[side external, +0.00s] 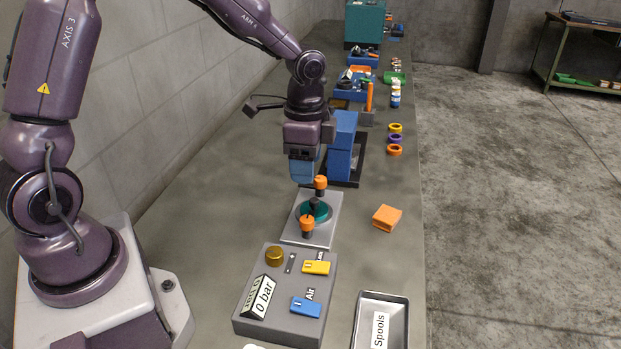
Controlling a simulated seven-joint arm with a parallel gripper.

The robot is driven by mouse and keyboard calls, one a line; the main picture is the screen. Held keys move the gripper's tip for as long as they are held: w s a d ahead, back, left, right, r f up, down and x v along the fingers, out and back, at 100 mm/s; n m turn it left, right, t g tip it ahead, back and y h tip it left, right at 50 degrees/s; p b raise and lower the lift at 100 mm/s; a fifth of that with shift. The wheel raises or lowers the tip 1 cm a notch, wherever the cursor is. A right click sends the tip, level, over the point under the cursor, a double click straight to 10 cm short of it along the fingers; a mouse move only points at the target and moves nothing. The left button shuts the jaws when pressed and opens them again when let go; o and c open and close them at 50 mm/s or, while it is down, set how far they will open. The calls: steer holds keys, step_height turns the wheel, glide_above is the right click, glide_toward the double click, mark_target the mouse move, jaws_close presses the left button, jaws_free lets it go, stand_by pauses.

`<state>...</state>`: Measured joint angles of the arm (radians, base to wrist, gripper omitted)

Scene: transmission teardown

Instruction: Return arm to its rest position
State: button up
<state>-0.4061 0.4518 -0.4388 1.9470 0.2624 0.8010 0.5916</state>
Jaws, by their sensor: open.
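My gripper (303,171) points down at the end of my arm, in the middle of the side external view. It is open, with its bluish fingers just above and behind the grey plate (291,233). A round green part (325,208) sits on that plate. Two orange-topped clamps (320,184) (307,224) stand at its far and near edges. The fingertips are close to the far clamp, and I cannot tell whether they touch it. No held part shows at the fingers.
A grey control box (285,318) with a "0 bar" display stands in front of the plate. A "Spools" tray (398,300) is at the near right. A blue press-like stand (340,150) is close behind my gripper. An orange block (387,217) lies right, with free bench around it.

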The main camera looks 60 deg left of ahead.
steer(key=s+d+r+n+t, duration=0.1)
steer(key=s+r+n+t, duration=0.4)
steer(key=s+r, duration=1.1)
steer(key=s+n, duration=0.2)
steer(key=n, duration=0.1)
steer(key=shift+d+r+n+t, duration=0.15)
steer(key=shift+d+n+t, duration=0.15)
steer(key=shift+n, duration=0.1)
steer(key=shift+a, duration=0.1)
